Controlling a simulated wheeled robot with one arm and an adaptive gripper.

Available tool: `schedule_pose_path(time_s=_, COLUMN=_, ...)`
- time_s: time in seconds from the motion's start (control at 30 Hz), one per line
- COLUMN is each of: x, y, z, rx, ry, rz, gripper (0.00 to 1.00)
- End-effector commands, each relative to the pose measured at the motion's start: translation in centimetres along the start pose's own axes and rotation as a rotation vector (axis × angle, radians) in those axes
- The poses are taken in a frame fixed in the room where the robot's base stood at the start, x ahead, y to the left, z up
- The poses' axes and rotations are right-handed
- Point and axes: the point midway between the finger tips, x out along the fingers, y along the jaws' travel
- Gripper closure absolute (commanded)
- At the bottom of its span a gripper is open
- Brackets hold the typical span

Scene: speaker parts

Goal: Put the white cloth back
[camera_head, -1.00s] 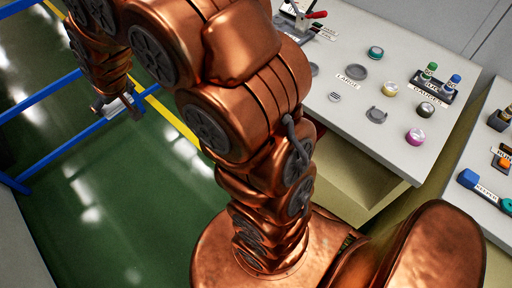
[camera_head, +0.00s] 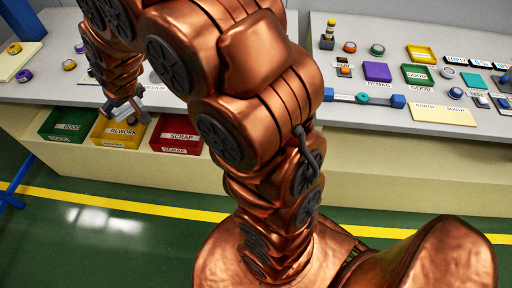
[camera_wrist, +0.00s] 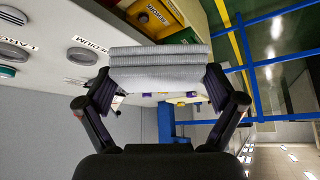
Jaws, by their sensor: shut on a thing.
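The white cloth (camera_wrist: 160,70) is a folded, ribbed stack in the wrist view. It is pinched between the two black fingers of my gripper (camera_wrist: 160,88), which is shut on it. In the head view my gripper (camera_head: 127,101) hangs at the left, in front of the bench and by the yellow REWORK bin (camera_head: 110,140). The cloth is hard to make out there.
A green GOOD bin (camera_head: 70,122) and a red SCRAP bin (camera_head: 176,134) flank the yellow one. The right bench top holds a purple DEMAG pad (camera_head: 377,72), a green GOOD tray (camera_head: 419,76) and a cream board (camera_head: 443,115).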

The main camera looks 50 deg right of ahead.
Motion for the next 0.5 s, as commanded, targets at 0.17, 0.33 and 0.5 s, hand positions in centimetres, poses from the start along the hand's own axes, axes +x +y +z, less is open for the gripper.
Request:
schedule_pose_path(time_s=0.17, x=3.4, y=1.4, z=2.4, rx=0.024, ry=0.000, rz=0.016, gripper=0.40)
schedule_pose_path(time_s=0.33, x=6.2, y=2.9, z=4.4, rx=0.047, ry=0.000, rz=0.034, gripper=0.40)
schedule_pose_path(time_s=0.5, x=8.9, y=4.0, z=6.5, rx=0.068, ry=-0.001, rz=0.047, gripper=0.40)
